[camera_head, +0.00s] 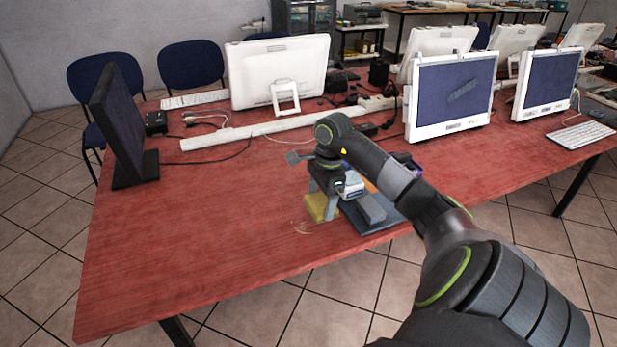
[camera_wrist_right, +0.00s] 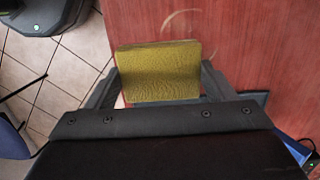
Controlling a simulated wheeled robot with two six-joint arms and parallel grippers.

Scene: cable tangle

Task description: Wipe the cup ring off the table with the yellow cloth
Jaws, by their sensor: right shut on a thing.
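The yellow cloth (camera_head: 318,208) is a thick folded pad at the front of the red table (camera_head: 200,225). My right gripper (camera_head: 322,196) is shut on it from above. In the right wrist view the cloth (camera_wrist_right: 158,70) sits between the two fingers (camera_wrist_right: 158,85). The cup ring (camera_head: 300,227) is a faint pale mark on the table just left of the cloth. In the right wrist view the ring (camera_wrist_right: 183,22) shows as a partial arc beyond the cloth, apart from it. I do not see my left gripper.
A dark blue-grey mat or tray (camera_head: 372,222) with small items lies right of my gripper, partly hidden by my arm. A dark monitor (camera_head: 118,120) stands at the left. A white power strip (camera_head: 255,130) and cables lie behind. The table's front left is clear.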

